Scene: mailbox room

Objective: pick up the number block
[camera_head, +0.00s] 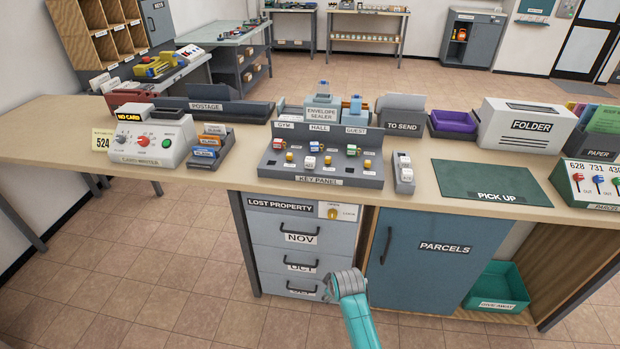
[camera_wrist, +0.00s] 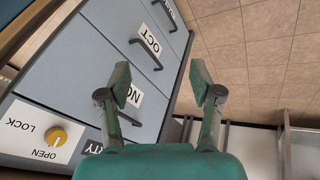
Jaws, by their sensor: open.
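A pale yellow block-like piece marked 524 (camera_head: 102,141) stands upright on the left part of the counter, beside the card writer (camera_head: 150,139). I cannot tell for sure that it is the number block. It is not seen in the wrist view. My gripper (camera_wrist: 160,85) is open and empty, its two green fingers spread in front of the lost property drawers. In the head view my teal arm reaches up from the bottom, low before the drawers, well below the counter and to the right of the 524 piece.
The counter (camera_head: 60,133) is crowded with the key panel (camera_head: 322,181), folder box (camera_head: 526,128) and trays. The drawer cabinet (camera_head: 296,232) shows handles and a yellow knob (camera_wrist: 57,137). The parcels door (camera_head: 437,258) is shut. Open floor (camera_head: 190,270) lies at the left.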

